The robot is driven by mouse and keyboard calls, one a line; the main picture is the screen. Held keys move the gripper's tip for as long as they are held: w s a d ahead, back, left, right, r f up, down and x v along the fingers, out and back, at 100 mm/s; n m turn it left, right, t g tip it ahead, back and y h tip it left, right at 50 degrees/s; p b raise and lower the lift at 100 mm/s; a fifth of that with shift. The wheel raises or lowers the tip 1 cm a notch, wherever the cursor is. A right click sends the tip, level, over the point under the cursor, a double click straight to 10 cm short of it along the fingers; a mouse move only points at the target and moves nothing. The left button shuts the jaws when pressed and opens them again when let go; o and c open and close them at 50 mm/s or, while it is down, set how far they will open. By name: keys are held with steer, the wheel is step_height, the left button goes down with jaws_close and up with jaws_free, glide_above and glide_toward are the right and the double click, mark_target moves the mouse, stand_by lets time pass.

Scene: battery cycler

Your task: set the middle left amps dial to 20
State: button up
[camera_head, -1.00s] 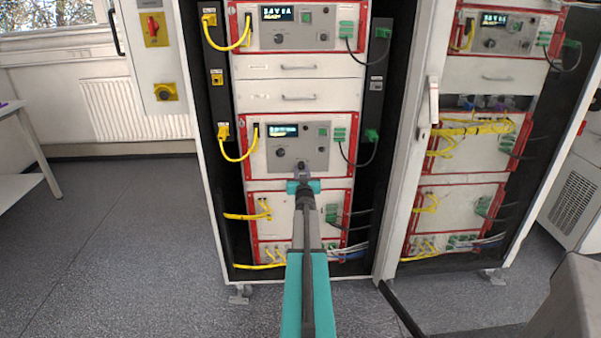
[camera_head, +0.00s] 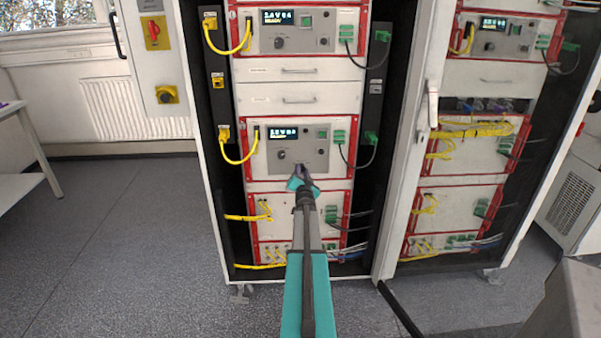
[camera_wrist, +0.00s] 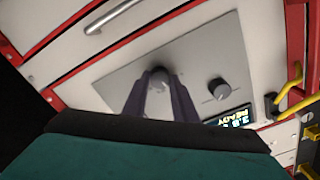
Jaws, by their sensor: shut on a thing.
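The middle left unit has a grey panel (camera_head: 313,158) with a lit display (camera_head: 283,133), which also shows rotated in the wrist view (camera_wrist: 235,117). In the head view my gripper (camera_head: 299,172) reaches the lower middle of the panel and hides this dial. A second dial (camera_head: 281,154) sits to its upper left on the panel; it also shows free in the wrist view (camera_wrist: 219,88). The held dial's scale and pointer are not readable.
A drawer handle (camera_head: 298,99) sits above the unit. A yellow cable (camera_head: 240,158) hangs on the left and a dark cable (camera_head: 356,163) on the right. The open cabinet door edge (camera_head: 410,150) stands to the right.

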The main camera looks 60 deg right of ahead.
steer(key=m, duration=0.2)
steer(key=m+p, duration=0.1)
steer(key=m, duration=0.1)
steer(key=shift+d+r+m, duration=0.1)
steer(key=shift+r+m, duration=0.1)
steer(key=shift+m, duration=0.1)
steer(key=m+p, duration=0.1)
steer(key=m, duration=0.3)
stand_by(0.3)
steer(key=o, duration=1)
steer(key=shift+f, duration=0.1)
steer(key=shift+o, duration=0.2)
steer(key=shift+f, duration=0.1)
steer(key=shift+s+a, duration=0.1)
steer(key=shift+a, duration=0.1)
